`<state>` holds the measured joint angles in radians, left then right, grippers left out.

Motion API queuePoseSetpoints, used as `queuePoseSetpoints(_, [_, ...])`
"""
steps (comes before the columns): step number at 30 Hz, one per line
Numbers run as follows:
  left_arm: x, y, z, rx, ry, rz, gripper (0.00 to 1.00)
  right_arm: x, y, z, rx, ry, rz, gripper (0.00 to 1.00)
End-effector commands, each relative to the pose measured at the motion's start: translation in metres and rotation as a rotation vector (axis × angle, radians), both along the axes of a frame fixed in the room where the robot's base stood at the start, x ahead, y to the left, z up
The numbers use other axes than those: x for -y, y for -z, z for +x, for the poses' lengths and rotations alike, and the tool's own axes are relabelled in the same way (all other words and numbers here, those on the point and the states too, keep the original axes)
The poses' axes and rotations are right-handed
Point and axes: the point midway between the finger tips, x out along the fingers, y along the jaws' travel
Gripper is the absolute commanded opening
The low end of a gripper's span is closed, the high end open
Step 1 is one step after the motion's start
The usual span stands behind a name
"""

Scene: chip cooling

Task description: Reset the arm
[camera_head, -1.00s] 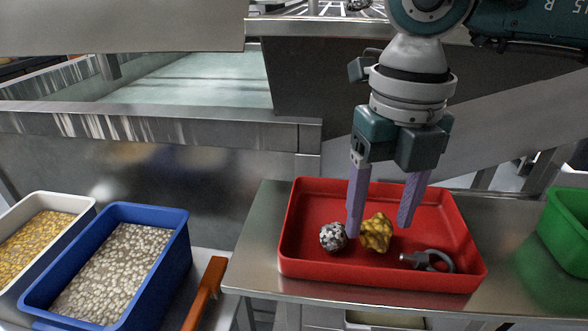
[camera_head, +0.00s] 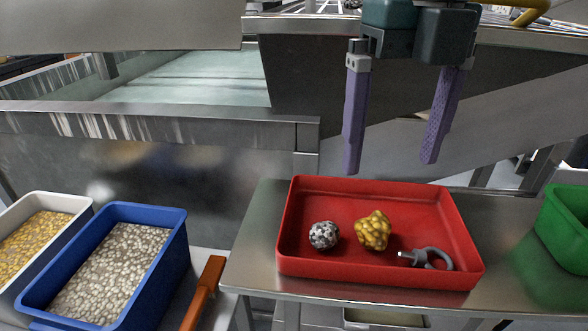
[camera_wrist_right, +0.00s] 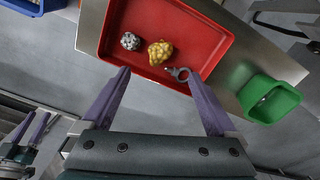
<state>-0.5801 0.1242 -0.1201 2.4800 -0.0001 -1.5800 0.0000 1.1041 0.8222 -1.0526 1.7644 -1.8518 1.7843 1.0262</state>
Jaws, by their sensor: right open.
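My right gripper (camera_head: 392,168) is open and empty, its two purple fingers pointing down above and behind the red tray (camera_head: 300,262). It touches nothing in the tray. In the tray lie a grey-and-white speckled lump (camera_head: 324,236), a yellow knobbly lump (camera_head: 373,231) and a grey metal shackle-like piece (camera_head: 428,258). In the right wrist view, the open fingers (camera_wrist_right: 160,92) frame the tray's near side, with the yellow lump (camera_wrist_right: 160,52) beyond them. My left gripper is not in the head view; a purple-fingered gripper (camera_wrist_right: 32,128) shows at the left edge of the right wrist view.
A blue bin (camera_head: 178,235) of pale pebbles and a white bin (camera_head: 80,205) of yellow grains stand at left. A green bin (camera_head: 565,235) is at right. An orange-brown handle (camera_head: 205,290) lies left of the metal table (camera_head: 250,225). A metal trough (camera_head: 190,78) lies behind.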

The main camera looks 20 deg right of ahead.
Motion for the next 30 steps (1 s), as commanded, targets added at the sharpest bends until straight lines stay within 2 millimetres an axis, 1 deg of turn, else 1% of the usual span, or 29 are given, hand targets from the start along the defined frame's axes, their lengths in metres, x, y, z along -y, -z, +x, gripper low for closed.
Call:
queuePoseSetpoints(1, [0.0,0.0,0.0,0.0,-0.001,-0.001,0.5,0.0,-0.006,0.001,0.002,-0.001,0.002,0.93])
queuePoseSetpoints(3, [0.001,0.001,0.0,0.0,-0.002,-0.003,0.5,0.0,-0.011,0.0,0.001,-0.001,0.002,0.93])
queuePoseSetpoints(6, [0.002,0.001,0.0,0.0,-0.004,-0.007,0.5,0.0,-0.015,0.0,0.001,-0.001,0.001,0.93])
queuePoseSetpoints(16, [0.002,0.0,0.0,0.0,-0.006,-0.009,0.5,-0.001,-0.015,0.0,-0.001,-0.002,0.002,0.93])
queuePoseSetpoints(17, [0.002,0.0,0.0,0.0,-0.005,-0.009,0.5,-0.002,-0.014,0.0,-0.001,-0.005,0.007,0.93])
queuePoseSetpoints(19, [0.002,-0.002,0.0,0.0,-0.005,-0.009,0.5,-0.013,-0.013,-0.002,-0.002,-0.028,0.047,0.93])
queuePoseSetpoints(20, [0.002,-0.003,0.0,0.0,-0.005,-0.009,0.5,-0.022,-0.012,-0.003,-0.001,-0.045,0.082,0.93])
queuePoseSetpoints(22, [0.002,-0.007,0.0,0.0,-0.006,-0.008,0.5,-0.054,-0.011,-0.008,0.001,-0.102,0.205,0.93])
queuePoseSetpoints(23, [0.002,-0.009,0.0,0.0,-0.006,-0.008,0.5,-0.072,-0.011,-0.012,0.003,-0.13,0.278,0.93])
queuePoseSetpoints(24, [0.002,-0.012,0.0,0.0,-0.005,-0.008,0.5,-0.1,-0.015,-0.018,0.007,-0.17,0.392,0.93])
queuePoseSetpoints(25, [0.002,-0.015,0.0,0.0,-0.005,-0.007,0.5,-0.122,-0.021,-0.023,0.011,-0.196,0.49,0.93])
queuePoseSetpoints(26, [0.002,-0.017,0.0,0.0,-0.004,-0.007,0.5,-0.146,-0.029,-0.03,0.015,-0.218,0.596,0.93])
queuePoseSetpoints(27, [0.001,-0.021,0.0,0.0,-0.004,-0.005,0.5,-0.175,-0.044,-0.038,0.025,-0.238,0.746,0.93])
queuePoseSetpoints(28, [0.001,-0.023,0.0,-0.001,-0.003,-0.004,0.5,-0.196,-0.058,-0.044,0.034,-0.244,0.863,0.93])
queuePoseSetpoints(29, [0.001,-0.026,0.0,-0.001,-0.003,-0.004,0.5,-0.215,-0.075,-0.049,0.046,-0.242,0.981,0.93])
queuePoseSetpoints(30, [0.001,-0.03,0.0,0.0,-0.002,-0.003,0.5,-0.237,-0.1,-0.054,0.065,-0.222,1.144,0.93])
